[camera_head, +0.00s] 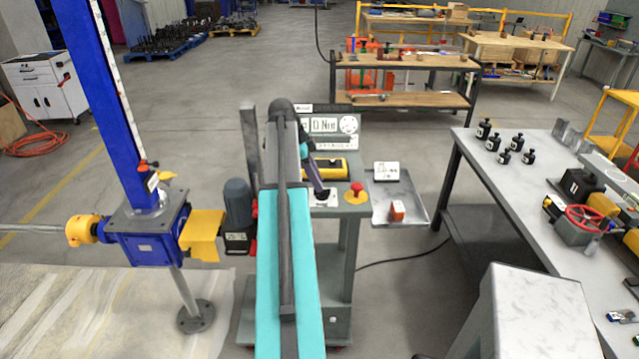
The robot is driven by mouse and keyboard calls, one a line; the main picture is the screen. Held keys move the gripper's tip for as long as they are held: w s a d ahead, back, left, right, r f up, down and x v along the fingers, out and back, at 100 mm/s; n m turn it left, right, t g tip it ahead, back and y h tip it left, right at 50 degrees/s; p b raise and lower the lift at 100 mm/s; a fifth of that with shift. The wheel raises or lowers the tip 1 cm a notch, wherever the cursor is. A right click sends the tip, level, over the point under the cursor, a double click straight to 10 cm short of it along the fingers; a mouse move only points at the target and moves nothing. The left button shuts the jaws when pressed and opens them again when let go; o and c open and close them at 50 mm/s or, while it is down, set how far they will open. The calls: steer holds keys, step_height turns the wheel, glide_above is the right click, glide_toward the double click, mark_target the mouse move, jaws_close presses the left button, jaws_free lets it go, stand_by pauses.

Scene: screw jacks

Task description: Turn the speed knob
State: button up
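A grey-green control stand (346,232) stands in the middle, behind and right of my teal arm. Its sloped top carries a yellow block (331,168), a red mushroom button (356,187) on a yellow base, and a small white plate (332,199). The end of my arm, with my gripper (321,194), points down at this white plate. The speed knob cannot be made out; the arm's end covers part of the plate. The fingers are too small and dark to tell open from shut, or whether they touch anything.
A blue screw jack (150,240) with a tall column and yellow coupling guard (203,235) stands left. A grey motor (238,203) stands close left of my arm. A side shelf (408,208) holds an orange block (397,210). A workbench (545,205) stands right. Open floor lies between.

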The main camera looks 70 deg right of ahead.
mark_target(322, 193)
steer(key=shift+p+x, duration=0.35)
steer(key=shift+x, duration=1.05)
jaws_close()
